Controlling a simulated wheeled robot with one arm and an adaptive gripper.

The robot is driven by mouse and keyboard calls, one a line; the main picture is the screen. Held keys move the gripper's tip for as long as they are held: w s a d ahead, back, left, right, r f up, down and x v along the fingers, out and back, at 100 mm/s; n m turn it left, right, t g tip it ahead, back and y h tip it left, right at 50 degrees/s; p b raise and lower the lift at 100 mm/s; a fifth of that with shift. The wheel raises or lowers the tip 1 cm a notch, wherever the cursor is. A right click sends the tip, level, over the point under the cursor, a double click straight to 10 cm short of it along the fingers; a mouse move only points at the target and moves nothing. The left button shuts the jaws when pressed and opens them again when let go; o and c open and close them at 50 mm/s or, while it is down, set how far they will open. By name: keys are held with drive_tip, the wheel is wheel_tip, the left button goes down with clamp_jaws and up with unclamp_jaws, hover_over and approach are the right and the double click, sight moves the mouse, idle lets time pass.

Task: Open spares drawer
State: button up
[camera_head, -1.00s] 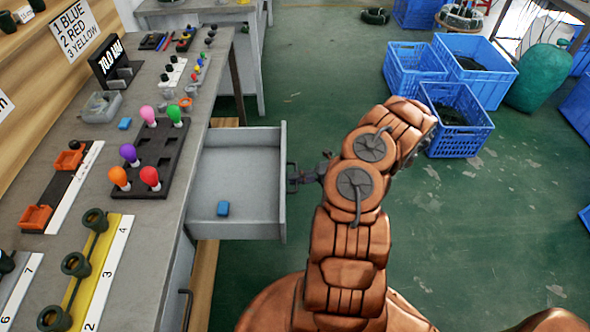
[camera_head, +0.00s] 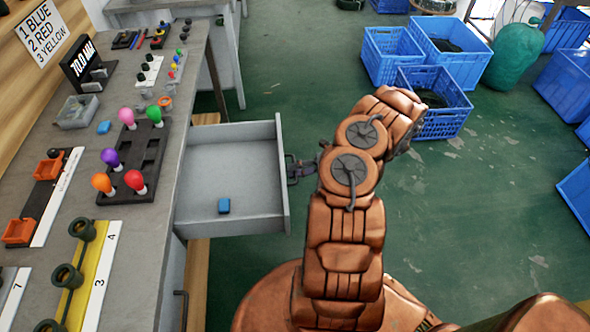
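The grey spares drawer (camera_head: 232,180) stands pulled well out from the right side of the workbench (camera_head: 140,240). A small blue block (camera_head: 224,205) lies on its floor. The drawer's dark handle (camera_head: 292,169) is on its front panel, facing right. My gripper (camera_head: 303,168) is at the handle and appears shut on it, though the fingers are small and partly hidden by my copper-coloured arm.
The bench holds a black rack (camera_head: 140,165) with coloured bulbs, a yellow strip (camera_head: 75,290) with dark green sockets, and orange holders. Blue crates (camera_head: 432,110) and a green tank (camera_head: 515,58) stand at the back right.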

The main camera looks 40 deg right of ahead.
drive_tip(key=shift+o, duration=0.4)
drive_tip(key=v, duration=1.2)
idle(0.4)
